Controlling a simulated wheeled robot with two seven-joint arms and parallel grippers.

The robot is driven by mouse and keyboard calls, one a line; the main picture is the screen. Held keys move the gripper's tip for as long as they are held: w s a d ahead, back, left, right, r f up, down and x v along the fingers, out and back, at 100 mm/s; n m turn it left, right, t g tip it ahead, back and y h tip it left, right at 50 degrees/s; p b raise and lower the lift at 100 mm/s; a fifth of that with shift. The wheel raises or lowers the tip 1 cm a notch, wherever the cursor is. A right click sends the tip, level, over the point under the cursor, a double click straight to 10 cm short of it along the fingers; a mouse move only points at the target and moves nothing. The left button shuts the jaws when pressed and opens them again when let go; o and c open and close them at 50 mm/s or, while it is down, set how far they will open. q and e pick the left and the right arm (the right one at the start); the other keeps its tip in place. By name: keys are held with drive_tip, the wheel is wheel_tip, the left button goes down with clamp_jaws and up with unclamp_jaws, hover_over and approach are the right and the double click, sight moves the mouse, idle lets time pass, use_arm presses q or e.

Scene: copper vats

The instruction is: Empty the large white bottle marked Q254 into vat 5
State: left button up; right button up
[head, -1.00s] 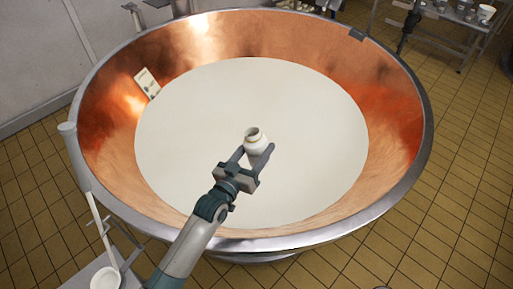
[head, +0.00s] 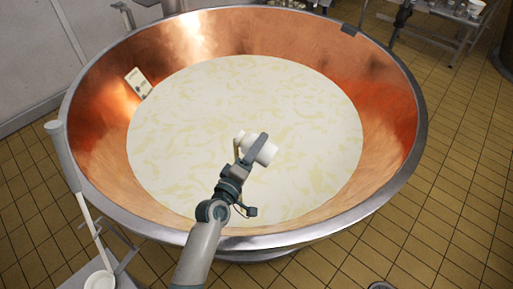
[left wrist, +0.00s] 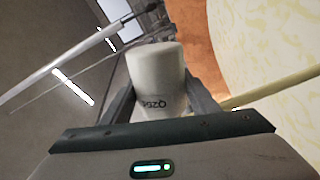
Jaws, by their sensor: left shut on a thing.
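The white bottle (head: 262,151) is tipped on its side above the copper vat (head: 385,130). My left gripper (head: 251,147) is shut around it. In the left wrist view the bottle (left wrist: 155,70) sits between the fingers, with the mark Q254 readable and partly covered by the gripper. The bottle's mouth is hidden in that view. The vat holds white liquid (head: 200,110) with pale yellow streaks across its surface. I see no vat number that I can read. My right gripper is not in view.
A small card (head: 138,83) is on the vat's inner left wall. A long-handled white tool (head: 90,225) leans at the lower left. A metal table (head: 440,20) with small items stands at the upper right.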

sight(253, 137)
use_arm(q)
wheel_tip(253, 137, up, 3)
drive_tip(key=n+p, duration=0.2)
drive_tip(key=shift+a+f+n+p, duration=0.1)
drive_tip(key=shift+f+n+p, duration=0.05)
drive_tip(key=shift+n+p, duration=0.15)
drive_tip(key=shift+w+a+r+n+p, duration=0.15)
drive_tip(key=shift+a+r+n+p, duration=0.1)
drive_tip(key=shift+r+n+p, duration=0.55)
drive_tip(key=shift+w+a+r+n+p, duration=0.2)
drive_tip(key=shift+r+n+p, duration=0.25)
drive_tip(key=shift+n+p, duration=0.6)
drive_tip(key=shift+a, duration=0.1)
